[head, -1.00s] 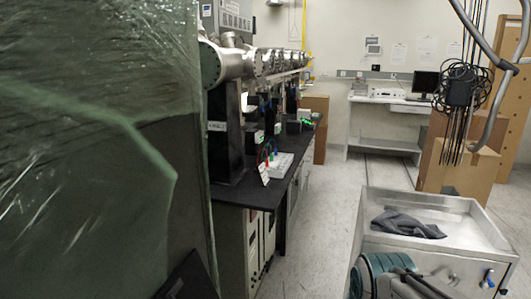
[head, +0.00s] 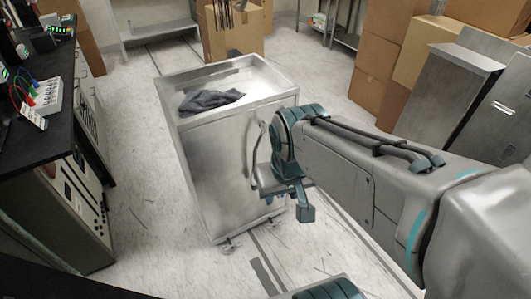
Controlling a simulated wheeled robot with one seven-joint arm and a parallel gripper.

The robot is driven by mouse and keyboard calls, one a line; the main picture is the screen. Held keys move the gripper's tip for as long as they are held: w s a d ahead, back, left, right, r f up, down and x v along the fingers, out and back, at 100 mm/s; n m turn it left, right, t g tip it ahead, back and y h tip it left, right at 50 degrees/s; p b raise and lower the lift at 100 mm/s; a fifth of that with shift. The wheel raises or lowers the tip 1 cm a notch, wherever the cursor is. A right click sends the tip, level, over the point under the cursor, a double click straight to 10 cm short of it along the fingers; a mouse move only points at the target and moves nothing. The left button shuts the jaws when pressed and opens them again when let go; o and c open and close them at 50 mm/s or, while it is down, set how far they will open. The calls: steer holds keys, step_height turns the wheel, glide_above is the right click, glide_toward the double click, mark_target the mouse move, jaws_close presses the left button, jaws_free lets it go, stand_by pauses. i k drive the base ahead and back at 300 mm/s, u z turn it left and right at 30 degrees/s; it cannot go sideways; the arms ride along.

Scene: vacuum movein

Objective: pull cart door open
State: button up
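The metal cart (head: 216,165) stands on the floor in the middle of the head view, with a shallow tray top and a smooth front panel facing me. A dark grey cloth (head: 210,101) lies in its tray. My arm reaches in from the right. My gripper (head: 288,203) is low in front of the right part of the cart's front panel, with one teal finger hanging down clearly. The door looks flush with the cart, with no visible gap.
A black bench (head: 40,95) with instruments runs along the left. Cardboard boxes (head: 385,70) and metal panels (head: 440,95) stand at the right. A carton (head: 235,32) stands behind the cart. The floor (head: 150,215) left of the cart is clear.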

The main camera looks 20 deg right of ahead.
mark_target(221, 155)
steer(key=z, duration=0.05)
steer(key=k, duration=0.65)
steer(key=z, duration=0.65)
steer(key=i, duration=1.8)
steer(key=u, duration=0.5)
